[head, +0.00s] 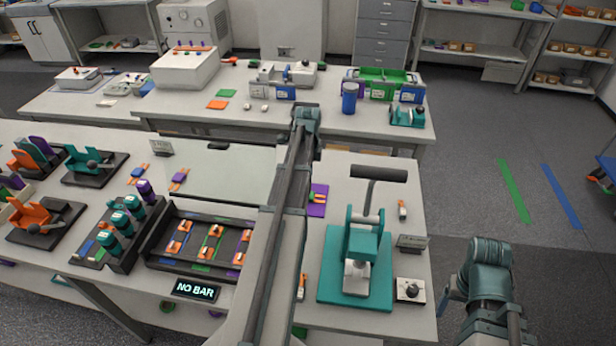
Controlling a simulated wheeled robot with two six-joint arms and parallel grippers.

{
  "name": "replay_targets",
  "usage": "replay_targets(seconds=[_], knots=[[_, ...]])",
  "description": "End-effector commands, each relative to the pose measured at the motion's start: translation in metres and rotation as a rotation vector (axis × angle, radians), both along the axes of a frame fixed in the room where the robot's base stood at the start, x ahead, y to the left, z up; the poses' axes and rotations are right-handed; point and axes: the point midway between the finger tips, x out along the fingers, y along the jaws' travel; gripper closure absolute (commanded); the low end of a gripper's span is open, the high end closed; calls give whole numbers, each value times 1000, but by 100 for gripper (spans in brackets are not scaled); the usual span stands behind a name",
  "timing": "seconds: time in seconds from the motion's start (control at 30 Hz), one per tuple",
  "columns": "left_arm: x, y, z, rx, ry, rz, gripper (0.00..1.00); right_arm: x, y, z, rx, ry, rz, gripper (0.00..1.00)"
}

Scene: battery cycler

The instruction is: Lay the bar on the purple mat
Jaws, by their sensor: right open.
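A purple mat (317,211) lies on the near table just right of the long arm link across the middle of the head view; the link is close beside its left edge. A small orange and white piece (301,287) lies nearer, beside the link, and a similar one (403,210) lies to the right. Which is the task's bar is unclear. My right gripper (452,297) is open at the lower right, off the table, and shows poorly. My left gripper is not visible.
A teal press (355,265) with a black handle stands right of the mat. Teal clamps and cylinders stand farther left. A pale panel (220,172) is clear.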

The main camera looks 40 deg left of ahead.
Motion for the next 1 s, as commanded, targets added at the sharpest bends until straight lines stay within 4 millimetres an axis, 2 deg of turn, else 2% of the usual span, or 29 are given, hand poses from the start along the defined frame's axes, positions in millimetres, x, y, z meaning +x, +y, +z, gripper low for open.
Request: replay_targets(seconds=[0.03, 0.3, 1.0], knots=[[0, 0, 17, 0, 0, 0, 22, 0, 0, 17, 0, 0, 0, 26], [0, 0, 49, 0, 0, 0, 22, 0, 0, 49, 0, 0, 1, 26], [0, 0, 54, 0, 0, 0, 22, 0, 0, 54, 0, 0, 1, 26]])
